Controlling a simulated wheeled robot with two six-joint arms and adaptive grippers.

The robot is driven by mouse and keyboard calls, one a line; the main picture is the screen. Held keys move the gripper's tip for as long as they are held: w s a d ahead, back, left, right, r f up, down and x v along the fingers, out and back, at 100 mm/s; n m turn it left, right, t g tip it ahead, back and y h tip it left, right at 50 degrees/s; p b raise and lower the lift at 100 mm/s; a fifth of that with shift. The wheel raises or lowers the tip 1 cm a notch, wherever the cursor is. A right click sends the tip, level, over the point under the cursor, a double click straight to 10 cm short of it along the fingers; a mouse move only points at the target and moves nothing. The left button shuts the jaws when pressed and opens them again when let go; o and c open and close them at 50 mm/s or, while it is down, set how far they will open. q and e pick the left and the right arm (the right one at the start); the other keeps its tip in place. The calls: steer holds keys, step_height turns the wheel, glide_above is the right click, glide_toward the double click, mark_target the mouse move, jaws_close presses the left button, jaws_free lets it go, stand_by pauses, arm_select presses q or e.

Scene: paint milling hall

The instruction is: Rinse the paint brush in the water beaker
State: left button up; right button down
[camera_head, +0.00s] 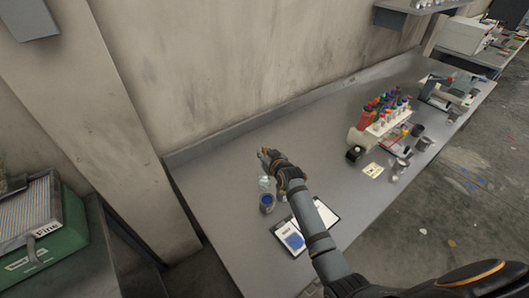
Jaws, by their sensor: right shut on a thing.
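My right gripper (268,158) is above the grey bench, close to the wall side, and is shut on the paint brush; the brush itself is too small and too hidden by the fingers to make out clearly. The clear water beaker (265,182) stands on the bench just below the gripper in the picture, partly hidden by my right wrist. I cannot tell whether the brush is over the beaker or beside it. My left gripper is out of view.
A dark cup of blue paint (267,203) stands in front of the beaker. A clipboard with a blue swatch (292,241) lies beneath my right forearm. A rack of coloured tubes (379,127) and several metal cups stand to the right.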

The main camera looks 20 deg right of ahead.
steer(key=shift+s, duration=0.25)
steer(key=shift+f+b, duration=0.35)
steer(key=shift+b, duration=0.1)
steer(key=shift+w+f+b, duration=0.25)
steer(key=shift+f+b, duration=0.9)
steer(key=shift+f, duration=0.1)
steer(key=shift+f+b, duration=0.35)
steer(key=shift+s+f+b, duration=0.15)
steer(key=shift+f+b, duration=0.2)
steer(key=shift+b, duration=0.05)
step_height(320, 180, down, 2)
steer(key=shift+f+b, duration=0.1)
steer(key=shift+b, duration=0.55)
steer(key=shift+f+b, duration=1.25)
steer(key=shift+f, duration=0.55)
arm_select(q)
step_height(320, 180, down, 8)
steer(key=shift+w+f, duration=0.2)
